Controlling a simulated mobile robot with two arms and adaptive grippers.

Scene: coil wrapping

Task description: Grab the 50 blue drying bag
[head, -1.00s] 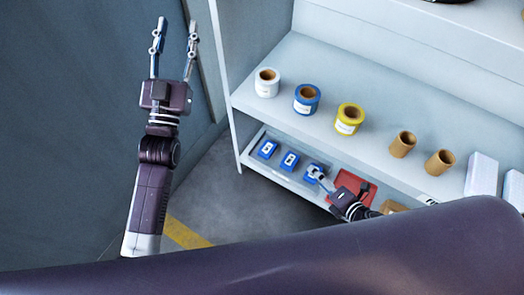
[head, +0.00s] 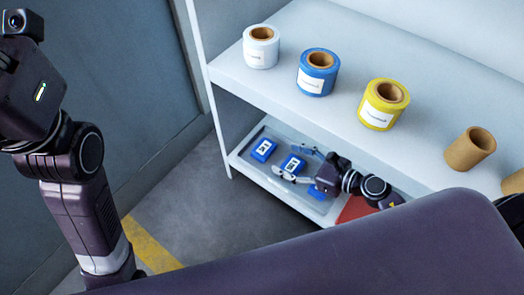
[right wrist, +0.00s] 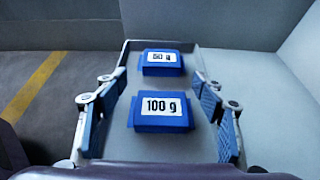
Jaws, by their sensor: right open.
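The blue bag labelled what looks like 50 g (head: 263,149) lies at the left end of a shallow tray (head: 247,160) on the lower shelf. It is the farther bag (right wrist: 162,62) in the right wrist view. The blue 100 g bag (head: 294,164) lies beside it and is nearer (right wrist: 161,112) in the right wrist view. A third blue bag (head: 317,193) is mostly hidden by my right gripper. My right gripper (head: 290,161) is open, its fingers on either side of the 100 g bag, with the 50 g bag ahead. My left gripper's fingers are out of view.
On the shelf above stand a white roll (head: 261,48), a blue roll (head: 317,75), a yellow roll (head: 383,106) and brown cardboard cores (head: 468,150). The upper shelf overhangs the tray. A red item (head: 356,209) lies right of the tray. A shelf post stands at the left.

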